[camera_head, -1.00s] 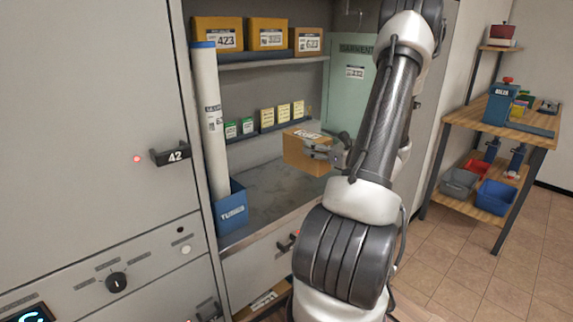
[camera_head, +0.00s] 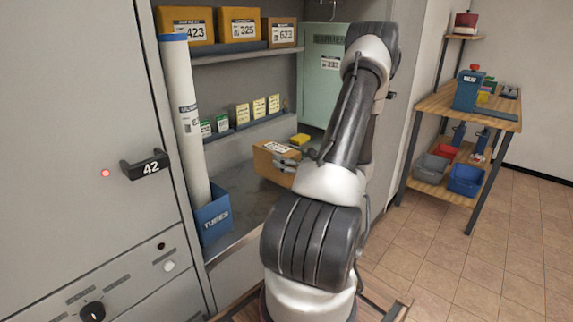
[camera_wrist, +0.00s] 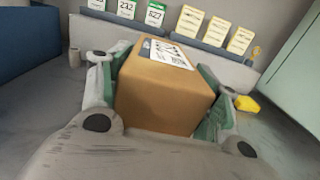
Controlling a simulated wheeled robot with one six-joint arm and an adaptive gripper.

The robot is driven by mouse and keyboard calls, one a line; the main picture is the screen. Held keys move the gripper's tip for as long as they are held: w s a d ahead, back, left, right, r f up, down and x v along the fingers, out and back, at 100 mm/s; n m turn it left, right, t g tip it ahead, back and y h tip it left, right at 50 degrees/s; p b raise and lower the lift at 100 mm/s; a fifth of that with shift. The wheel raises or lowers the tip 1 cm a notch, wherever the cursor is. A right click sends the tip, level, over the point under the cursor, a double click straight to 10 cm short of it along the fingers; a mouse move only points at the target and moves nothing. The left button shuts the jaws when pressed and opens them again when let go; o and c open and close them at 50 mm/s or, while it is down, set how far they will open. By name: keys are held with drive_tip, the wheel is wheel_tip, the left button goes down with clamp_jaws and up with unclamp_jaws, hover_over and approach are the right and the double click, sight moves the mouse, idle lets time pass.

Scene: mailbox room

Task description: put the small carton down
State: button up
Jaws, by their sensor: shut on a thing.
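The small carton (camera_head: 272,163) is a brown cardboard box with a white label on top. In the wrist view the carton (camera_wrist: 160,95) sits between the two fingers of my gripper (camera_wrist: 160,100), one finger against each side. My gripper (camera_head: 288,165) is shut on it inside the open cabinet. The carton is low over the grey cabinet floor (camera_head: 240,205), close to it. I cannot tell whether its underside touches, as its base is hidden.
A blue box (camera_head: 213,215) holding a white tube (camera_head: 185,110) stands left. A yellow object (camera_wrist: 247,104) lies right of the carton. Small cards (camera_head: 258,107) line a ledge behind; large boxes (camera_head: 238,28) fill the upper shelf. A green panel (camera_head: 325,75) stands at right.

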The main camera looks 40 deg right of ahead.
drive_tip(key=shift+f, duration=1.05)
drive_tip(key=shift+f, duration=0.1)
drive_tip(key=o, duration=1.5)
